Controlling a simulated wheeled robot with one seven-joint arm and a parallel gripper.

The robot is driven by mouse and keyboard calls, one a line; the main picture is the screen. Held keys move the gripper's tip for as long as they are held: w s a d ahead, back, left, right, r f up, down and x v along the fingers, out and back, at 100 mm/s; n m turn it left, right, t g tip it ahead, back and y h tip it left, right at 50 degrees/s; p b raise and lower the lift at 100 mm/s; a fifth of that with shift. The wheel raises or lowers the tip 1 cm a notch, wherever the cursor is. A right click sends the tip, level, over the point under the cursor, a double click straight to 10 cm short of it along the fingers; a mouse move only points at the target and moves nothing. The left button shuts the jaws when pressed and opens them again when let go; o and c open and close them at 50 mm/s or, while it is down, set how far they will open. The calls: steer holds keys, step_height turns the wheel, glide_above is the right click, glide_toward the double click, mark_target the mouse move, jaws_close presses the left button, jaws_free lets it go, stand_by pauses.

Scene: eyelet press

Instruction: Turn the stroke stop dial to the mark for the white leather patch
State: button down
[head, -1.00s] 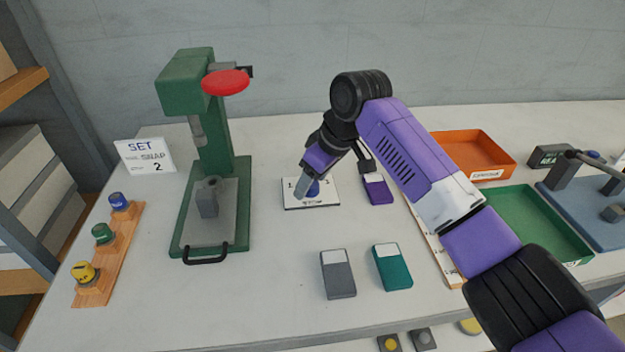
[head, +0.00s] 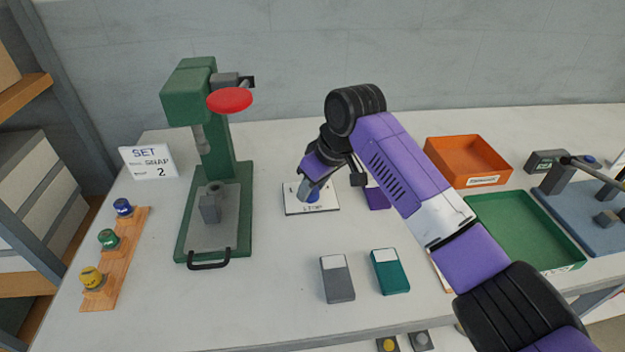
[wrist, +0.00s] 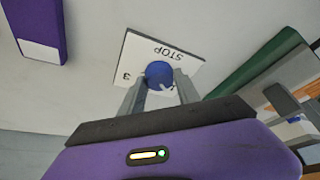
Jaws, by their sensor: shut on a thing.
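The stroke stop dial is a blue knob (wrist: 159,74) on a white plate (wrist: 138,54) lettered STOP, with a 3 readable in the wrist view; other marks are hidden. A pale pointer shows on the knob. My gripper (wrist: 158,92) is shut on the knob, one finger on each side. In the head view my gripper (head: 308,192) reaches down to the plate (head: 328,210) and hides part of the knob. I see no white leather patch that I can make out for certain.
The green press (head: 212,150) with a red handle (head: 229,100) stands left of the dial. A sign (head: 149,161) reads SET SNAP 2. Grey (head: 338,279) and teal (head: 390,271) blocks lie in front. Orange (head: 467,160) and green (head: 490,215) trays stand right.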

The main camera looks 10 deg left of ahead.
steer(key=m+p, duration=0.1)
steer(key=p, duration=0.1)
steer(key=m+p, duration=0.1)
steer(key=p, duration=0.1)
steer(key=shift+s+a+r+m+t+h, duration=0.15)
steer(key=shift+r+m+t+h, duration=0.15)
steer(key=shift+r+t+h, duration=0.1)
steer(key=m+p, duration=0.2)
steer(key=p, duration=0.1)
steer(key=shift+f+m+h, duration=0.15)
steer(key=shift+m+h, duration=0.25)
steer(key=m+h+p, duration=0.1)
steer(key=m, duration=0.1)
steer(key=m+t+p, duration=0.1)
steer(key=m, duration=0.1)
steer(key=shift+a+f+m+h+p, duration=0.1)
steer(key=shift+f+m+h+p, duration=0.1)
steer(key=shift+m+h+p, duration=0.2)
steer(key=c, duration=0.9)
jaws_free()
